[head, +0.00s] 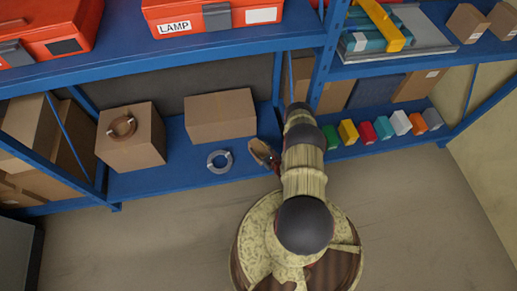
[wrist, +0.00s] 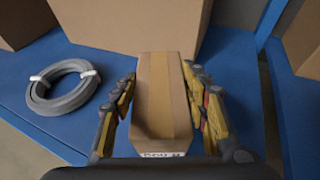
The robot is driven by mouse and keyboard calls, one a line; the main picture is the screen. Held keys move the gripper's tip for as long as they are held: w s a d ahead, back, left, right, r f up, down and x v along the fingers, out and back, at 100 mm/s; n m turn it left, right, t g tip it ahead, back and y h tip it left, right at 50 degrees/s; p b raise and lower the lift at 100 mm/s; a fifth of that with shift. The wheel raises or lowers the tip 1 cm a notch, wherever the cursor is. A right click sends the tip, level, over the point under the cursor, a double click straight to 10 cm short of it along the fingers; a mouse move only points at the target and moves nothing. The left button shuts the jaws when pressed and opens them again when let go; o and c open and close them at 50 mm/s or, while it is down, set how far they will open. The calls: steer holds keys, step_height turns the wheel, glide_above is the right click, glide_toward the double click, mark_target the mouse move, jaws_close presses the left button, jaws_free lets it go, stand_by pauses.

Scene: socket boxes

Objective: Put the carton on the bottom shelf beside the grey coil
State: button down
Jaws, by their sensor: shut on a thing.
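In the wrist view the small brown carton (wrist: 163,95) stands between the two fingers of my gripper (wrist: 160,76), which is shut on it. A strip of tape runs along the carton and a printed label shows at its near lower edge. The grey coil (wrist: 64,87), bound with white ties, lies flat on the blue bottom shelf (wrist: 70,130) to the carton's left, with a gap between. In the head view the grey coil (head: 219,161) lies left of my gripper (head: 262,154); the carton is mostly hidden there. I cannot tell whether the carton touches the shelf.
A large cardboard box (head: 220,114) stands behind the coil and carton. A blue upright (head: 322,65) and several small coloured boxes (head: 383,127) are to the right.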

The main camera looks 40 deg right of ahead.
steer(key=c, duration=1)
jaws_free()
steer(key=shift+f, duration=0.1)
steer(key=shift+s+r, duration=0.3)
steer(key=shift+s, duration=0.05)
steer(key=p+v, duration=0.4)
steer(key=v, duration=0.7)
steer(key=shift+s+a, duration=0.15)
